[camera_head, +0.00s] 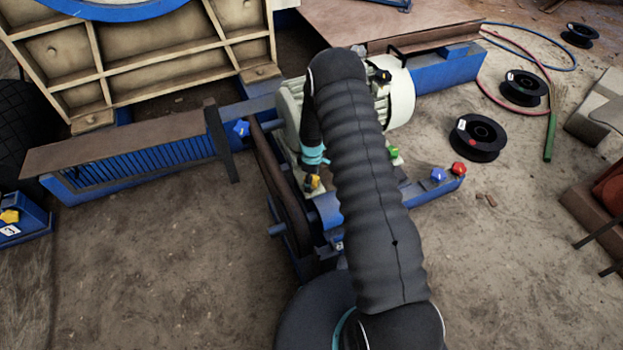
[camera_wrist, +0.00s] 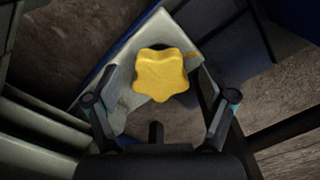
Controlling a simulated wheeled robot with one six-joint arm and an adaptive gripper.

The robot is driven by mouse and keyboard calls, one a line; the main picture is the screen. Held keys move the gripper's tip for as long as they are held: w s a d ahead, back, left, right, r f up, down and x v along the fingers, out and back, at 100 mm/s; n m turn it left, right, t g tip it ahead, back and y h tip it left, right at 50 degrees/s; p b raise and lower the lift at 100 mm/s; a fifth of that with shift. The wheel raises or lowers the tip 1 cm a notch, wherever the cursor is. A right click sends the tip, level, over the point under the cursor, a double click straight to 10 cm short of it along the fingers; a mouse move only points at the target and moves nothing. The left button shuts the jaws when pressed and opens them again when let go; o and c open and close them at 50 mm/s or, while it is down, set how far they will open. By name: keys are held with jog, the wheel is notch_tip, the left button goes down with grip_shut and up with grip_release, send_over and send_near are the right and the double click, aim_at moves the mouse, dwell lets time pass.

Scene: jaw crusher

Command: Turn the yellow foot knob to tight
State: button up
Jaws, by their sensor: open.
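The yellow foot knob (camera_wrist: 160,74) is star-shaped and sits on a pale foot plate (camera_wrist: 213,33) in the wrist view. My gripper (camera_wrist: 160,85) is open, with one finger on each side of the knob. A small gap shows between the knob and each finger, so I see no clear contact. In the head view the yellow knob (camera_head: 312,182) shows small at the motor's near left foot, under my gripper (camera_head: 312,180). My arm covers part of the motor, and the knob's stem is hidden beneath its head.
The pale motor (camera_head: 401,95) stands on a blue frame. Green (camera_head: 393,152), blue (camera_head: 438,174) and red (camera_head: 458,168) knobs lie to the right. Another blue knob (camera_head: 241,128) is at left. A second yellow knob (camera_head: 10,216) sits far left. Black spools (camera_head: 477,138) lie on the floor.

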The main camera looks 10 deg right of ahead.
jog(key=c, duration=1.2)
jog(key=shift+o, duration=0.2)
jog(key=shift+m+b, duration=0.3)
jog(key=shift+b, duration=0.05)
jog(key=m+b, duration=0.2)
jog(key=m, duration=0.1)
jog(key=shift+f+m+b, duration=0.15)
jog(key=shift+m+b, duration=0.2)
jog(key=shift+m, duration=0.05)
jog(key=m+b, duration=0.2)
jog(key=m, duration=0.3)
jog(key=shift+a+b, duration=0.1)
jog(key=shift+b, duration=0.25)
jog(key=m+b, duration=0.2)
jog(key=m, duration=0.3)
jog(key=shift+m, duration=0.4)
jog(key=m+b, duration=0.1)
jog(key=m, duration=0.3)
jog(key=shift+m, duration=0.4)
